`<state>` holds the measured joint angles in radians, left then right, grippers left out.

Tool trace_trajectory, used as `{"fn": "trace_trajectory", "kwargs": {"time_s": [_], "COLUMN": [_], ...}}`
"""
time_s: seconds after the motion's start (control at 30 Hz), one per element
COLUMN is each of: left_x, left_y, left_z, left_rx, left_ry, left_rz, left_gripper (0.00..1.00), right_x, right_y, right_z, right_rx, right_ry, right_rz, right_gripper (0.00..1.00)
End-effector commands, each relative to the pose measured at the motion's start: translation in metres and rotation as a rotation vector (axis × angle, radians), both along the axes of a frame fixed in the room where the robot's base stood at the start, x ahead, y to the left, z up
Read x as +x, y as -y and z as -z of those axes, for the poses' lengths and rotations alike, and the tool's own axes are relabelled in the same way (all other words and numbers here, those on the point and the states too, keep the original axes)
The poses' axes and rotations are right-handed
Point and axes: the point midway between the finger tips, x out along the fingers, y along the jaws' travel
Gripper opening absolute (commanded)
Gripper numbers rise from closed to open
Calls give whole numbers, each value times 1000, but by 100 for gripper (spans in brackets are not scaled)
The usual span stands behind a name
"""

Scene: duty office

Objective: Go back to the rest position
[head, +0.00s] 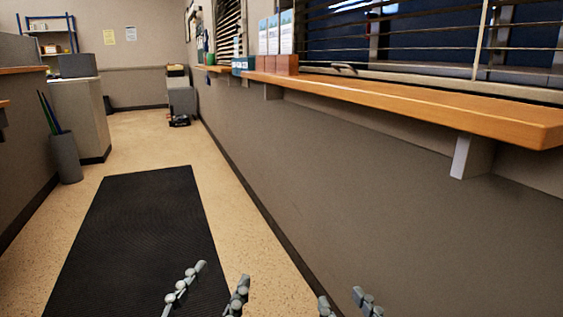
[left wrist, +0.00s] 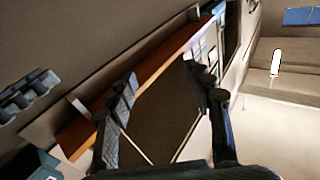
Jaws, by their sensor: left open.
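My left gripper (head: 223,273) is low in the head view, over the dark floor mat and the tan floor, with its two fingers apart and nothing between them. In the left wrist view the left gripper (left wrist: 160,70) shows both fingers spread and empty. My right gripper (head: 341,296) is at the bottom edge of the head view, to the right of the left one. Its two fingertips are apart with nothing seen between them; the rest is cut off by the frame.
A wooden counter ledge (head: 400,98) runs along the right wall, with brown boxes (head: 277,64) and leaflets (head: 287,32) on it. A black mat (head: 140,240) lies on the floor. A bin with long items (head: 65,158) stands left. The aisle ahead is mostly clear.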

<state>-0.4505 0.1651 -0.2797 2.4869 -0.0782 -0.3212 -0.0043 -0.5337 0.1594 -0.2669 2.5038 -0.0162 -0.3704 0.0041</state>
Motion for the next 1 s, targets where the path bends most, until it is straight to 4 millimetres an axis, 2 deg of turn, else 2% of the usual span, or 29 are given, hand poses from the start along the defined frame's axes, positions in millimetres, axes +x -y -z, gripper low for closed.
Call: {"fn": "trace_trajectory", "kwargs": {"time_s": [0.03, 0.1, 0.13, 0.3, 0.47, 0.57, 0.73, 0.8, 0.9, 1.0], "left_x": [-8, -19, -16, -8, -14, -29, -80, -102, -125, -136], "left_y": [-1, -2, -4, -23, -50, -76, -131, -149, -166, -174], "left_z": [17, 37, 43, 98, 157, 200, 268, 286, 302, 309], "left_rx": [-23, -56, -45, 42, 124, 182, 278, 304, 327, 337], "left_ry": [-64, -148, -179, -370, -587, -762, -1107, -1220, -1330, -1380], "left_rz": [3, 9, 2, -45, -102, -150, -249, -280, -312, -327], "left_gripper": [52, 52, 52, 52, 52, 52, 52, 52, 52, 52], "right_x": [0, 0, 2, 9, 2, -13, -64, -86, -109, -120], "right_y": [0, 0, 2, 21, 48, 74, 130, 148, 165, 172], "right_z": [0, 0, 6, 64, 123, 166, 234, 253, 269, 276], "right_rx": [0, 0, -14, -99, -183, -243, -342, -368, -392, -401], "right_ry": [0, 0, -31, -235, -455, -633, -982, -1096, -1208, -1258], "right_rz": [0, 0, 5, 42, 87, 125, 206, 233, 259, 272], "right_gripper": [40, 40, 40, 40, 40, 40, 40, 40, 40, 40]}}
